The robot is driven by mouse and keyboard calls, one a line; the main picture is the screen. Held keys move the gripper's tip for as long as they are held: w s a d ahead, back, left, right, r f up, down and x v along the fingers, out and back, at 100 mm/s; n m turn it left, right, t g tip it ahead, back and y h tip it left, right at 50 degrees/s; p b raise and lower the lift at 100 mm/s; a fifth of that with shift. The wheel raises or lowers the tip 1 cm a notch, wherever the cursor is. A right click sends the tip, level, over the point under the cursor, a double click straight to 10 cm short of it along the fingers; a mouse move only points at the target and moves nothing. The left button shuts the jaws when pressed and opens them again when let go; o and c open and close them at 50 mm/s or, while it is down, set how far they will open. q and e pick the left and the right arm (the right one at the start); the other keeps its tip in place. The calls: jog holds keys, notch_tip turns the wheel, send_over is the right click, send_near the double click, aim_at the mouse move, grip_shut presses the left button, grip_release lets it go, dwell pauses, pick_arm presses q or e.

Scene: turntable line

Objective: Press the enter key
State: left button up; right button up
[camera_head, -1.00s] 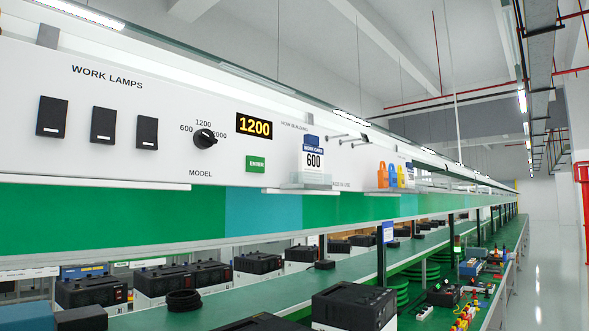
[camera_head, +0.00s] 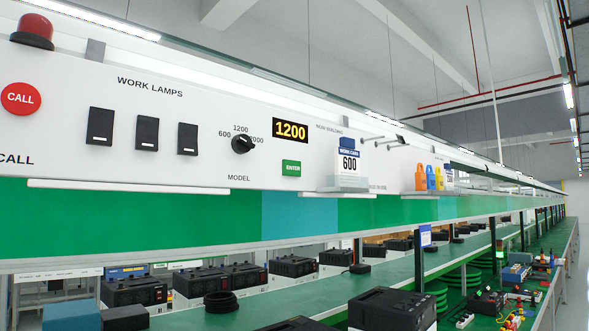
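The green ENTER key (camera_head: 291,168) sits on the white panel (camera_head: 60,130), below the display (camera_head: 290,131) that reads 1200 in yellow. To its left is the black MODEL knob (camera_head: 243,144), with 600, 1200 and a partly covered 2000 marked around it. A work card (camera_head: 348,162) reading 600 stands in a clear holder to the right of the key. Neither of my grippers is in view, and nothing touches the key.
Several black lamp switches (camera_head: 147,134), a red CALL button (camera_head: 20,98) and a red beacon (camera_head: 34,27) are at the left. Coloured tags (camera_head: 430,178) hang at the right. A ledge (camera_head: 130,186) runs below the panel. Black boxes (camera_head: 392,309) stand on the green bench below.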

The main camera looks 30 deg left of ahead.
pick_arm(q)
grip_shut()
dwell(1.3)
